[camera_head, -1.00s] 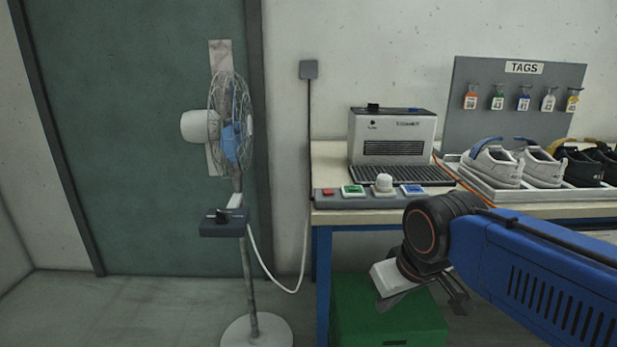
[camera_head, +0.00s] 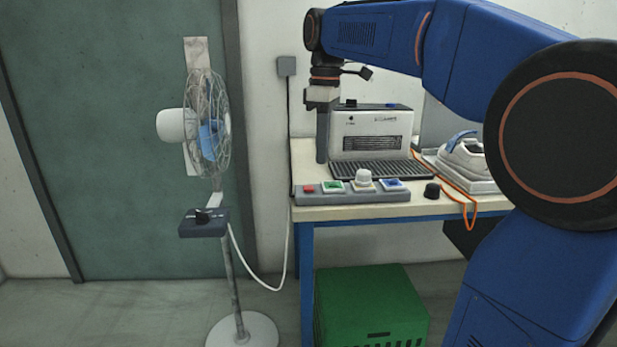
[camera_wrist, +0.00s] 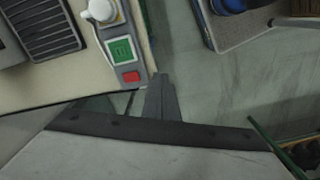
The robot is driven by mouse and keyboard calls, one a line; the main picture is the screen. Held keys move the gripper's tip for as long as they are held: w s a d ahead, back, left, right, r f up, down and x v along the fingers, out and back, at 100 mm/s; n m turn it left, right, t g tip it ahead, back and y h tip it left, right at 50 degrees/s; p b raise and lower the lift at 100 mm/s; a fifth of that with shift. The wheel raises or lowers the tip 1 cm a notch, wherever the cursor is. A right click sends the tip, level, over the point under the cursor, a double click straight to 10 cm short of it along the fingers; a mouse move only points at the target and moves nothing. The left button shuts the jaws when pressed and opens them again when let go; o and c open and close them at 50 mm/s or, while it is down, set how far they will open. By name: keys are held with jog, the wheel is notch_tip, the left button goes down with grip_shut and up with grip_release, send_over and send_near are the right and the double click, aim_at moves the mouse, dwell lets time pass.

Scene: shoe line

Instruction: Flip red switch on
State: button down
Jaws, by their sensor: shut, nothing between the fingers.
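The red switch (camera_head: 309,188) is a small red square at the left end of the grey control strip (camera_head: 383,197) on the table's front edge. It also shows in the wrist view (camera_wrist: 130,76), below the green switch. I cannot tell whether it is on. My gripper (camera_head: 322,160) points down, shut and empty, above the strip's left end in the head view. In the wrist view its fingertips (camera_wrist: 160,78) appear just right of the red switch, apart from it. The strip also bears a green switch (camera_head: 334,186), a white knob (camera_head: 363,176) and a blue switch (camera_head: 391,185).
A grey machine (camera_head: 371,132) stands behind the strip. A black knob (camera_head: 432,190) and orange cable (camera_head: 470,212) lie to its right. A fan (camera_head: 208,130) with a dark control box (camera_head: 204,222) stands left. A green crate (camera_head: 370,305) is below the table (camera_head: 302,160).

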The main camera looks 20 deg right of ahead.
aim_at(309, 189)
jog(key=w+r+n+g, duration=0.2)
jog(key=w+r+n, duration=0.2)
jog(key=w, duration=0.6)
jog(key=s+f, duration=0.1)
jog(key=f, duration=0.8)
jog(key=s+f, duration=0.1)
jog(key=f, duration=0.3)
jog(key=shift+s+a+f, duration=0.25)
jog(key=shift+s+f, duration=0.05)
jog(key=shift+f, duration=0.1)
